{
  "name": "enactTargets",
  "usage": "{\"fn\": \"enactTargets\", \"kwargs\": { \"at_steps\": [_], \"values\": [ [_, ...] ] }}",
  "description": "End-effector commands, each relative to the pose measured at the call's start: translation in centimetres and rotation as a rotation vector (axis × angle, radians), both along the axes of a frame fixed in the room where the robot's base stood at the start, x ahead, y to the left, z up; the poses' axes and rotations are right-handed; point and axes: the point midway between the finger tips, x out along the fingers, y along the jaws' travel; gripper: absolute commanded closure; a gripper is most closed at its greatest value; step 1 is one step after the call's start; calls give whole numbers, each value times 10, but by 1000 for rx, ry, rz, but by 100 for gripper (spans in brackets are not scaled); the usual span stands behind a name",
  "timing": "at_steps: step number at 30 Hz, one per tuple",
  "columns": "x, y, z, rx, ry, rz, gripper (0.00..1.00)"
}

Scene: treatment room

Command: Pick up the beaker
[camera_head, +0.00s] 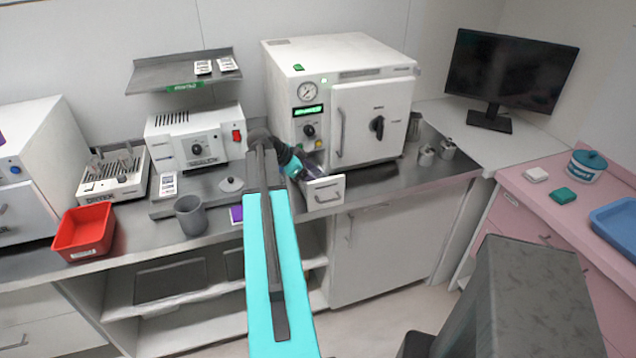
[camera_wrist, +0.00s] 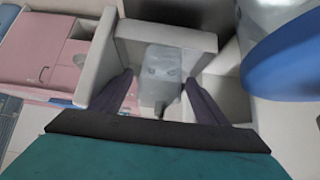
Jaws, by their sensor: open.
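In the wrist view, a pale grey, translucent vessel that looks like the beaker (camera_wrist: 160,72) stands inside a white open drawer (camera_wrist: 168,33). My gripper (camera_wrist: 159,84) is open, with one dark finger on each side of the vessel. I cannot tell whether either finger touches it. In the head view, the same drawer (camera_head: 325,194) juts out at the lower front of the white autoclave (camera_head: 347,100), and my gripper (camera_head: 316,168) is just above and behind its front panel. The vessel is not clearly visible there.
A grey cup (camera_head: 190,215) and a red bin (camera_head: 84,232) stand on the counter at the left. Two small metal pots (camera_head: 426,156) stand right of the autoclave. A monitor (camera_head: 511,70) is at the back right. A pink counter (camera_head: 540,205) holds a blue tray (camera_head: 618,225).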

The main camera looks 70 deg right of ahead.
Motion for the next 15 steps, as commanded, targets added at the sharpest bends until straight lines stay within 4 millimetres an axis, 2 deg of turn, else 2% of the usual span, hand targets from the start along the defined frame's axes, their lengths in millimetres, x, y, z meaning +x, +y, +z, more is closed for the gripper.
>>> {"fn": "enactTargets", "kwargs": {
  "at_steps": [12,15],
  "values": [
    [1,0,0,1,0,1,32],
    [1,0,0,1,0,1,49]
  ]
}}
